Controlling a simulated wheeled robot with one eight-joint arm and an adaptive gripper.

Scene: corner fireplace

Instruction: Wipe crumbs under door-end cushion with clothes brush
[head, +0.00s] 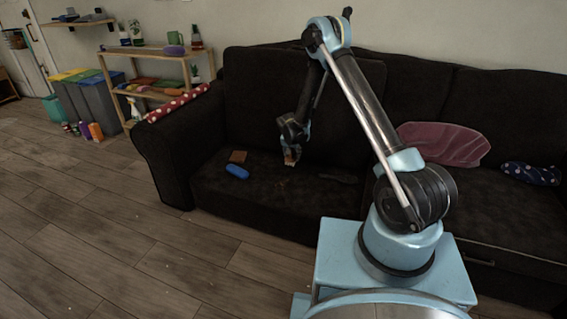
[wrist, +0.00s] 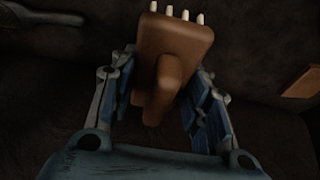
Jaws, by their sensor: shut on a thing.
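My gripper (wrist: 160,95) is shut on the brown clothes brush (wrist: 175,45), a finger on each side of its handle. Several pale bristle tufts show at the brush's far end. In the head view my gripper (head: 291,150) and the brush (head: 290,160) are over the door-end part of the dark sofa (head: 215,195). I cannot tell whether the brush touches the seat. Small reddish specks, perhaps crumbs (head: 282,183), lie on the seat just below it. The door-end back cushion (head: 262,95) stands upright behind my arm.
A brown block (head: 238,157) and a blue oblong thing (head: 237,171) lie on the seat left of the brush. A flat dark thing (head: 340,178) lies to its right. A polka-dot red roll (head: 180,103) rests on the sofa arm. The floor in front is mostly clear.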

